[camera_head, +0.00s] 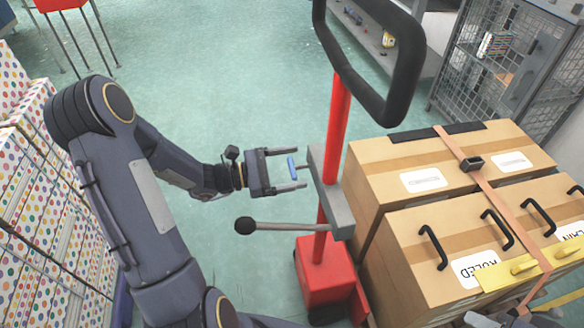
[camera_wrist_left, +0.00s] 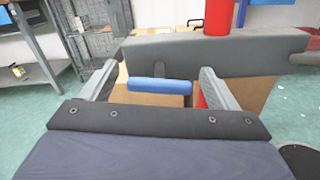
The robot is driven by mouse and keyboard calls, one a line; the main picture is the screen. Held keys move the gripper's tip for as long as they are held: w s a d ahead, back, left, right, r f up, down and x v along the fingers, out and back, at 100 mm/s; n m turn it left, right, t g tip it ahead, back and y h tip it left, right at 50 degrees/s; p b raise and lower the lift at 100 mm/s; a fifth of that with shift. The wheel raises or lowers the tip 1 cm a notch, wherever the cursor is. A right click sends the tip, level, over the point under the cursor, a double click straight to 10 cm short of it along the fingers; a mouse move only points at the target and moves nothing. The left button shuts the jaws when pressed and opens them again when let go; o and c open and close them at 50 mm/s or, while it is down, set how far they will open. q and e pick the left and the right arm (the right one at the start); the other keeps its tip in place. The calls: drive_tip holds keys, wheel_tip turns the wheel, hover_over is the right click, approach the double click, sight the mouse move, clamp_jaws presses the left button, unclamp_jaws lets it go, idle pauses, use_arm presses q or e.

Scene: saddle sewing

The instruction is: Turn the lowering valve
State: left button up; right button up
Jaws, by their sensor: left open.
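The lowering valve shows as a small blue bar handle (camera_head: 291,167) on a short stem from the grey bracket (camera_head: 333,195) of a red lift mast. My left gripper (camera_head: 300,168) is open, with its two fingers on either side of the blue handle and pointing at the bracket. In the left wrist view the blue handle (camera_wrist_left: 159,86) lies crosswise between the fingers, with visible gaps at both ends. The grey bracket (camera_wrist_left: 215,48) stands just beyond the fingertips.
A grey lever with a black knob (camera_head: 245,225) sticks out left, below the gripper. A black loop handle (camera_head: 405,75) tops the red mast (camera_head: 337,125). Cardboard boxes (camera_head: 395,160) stand right of it, dotted boxes (camera_head: 45,170) at left.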

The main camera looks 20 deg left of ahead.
use_arm(q)
drive_tip(key=shift+w+d, duration=0.15)
drive_tip(key=shift+d, duration=0.05)
drive_tip(key=c, duration=1)
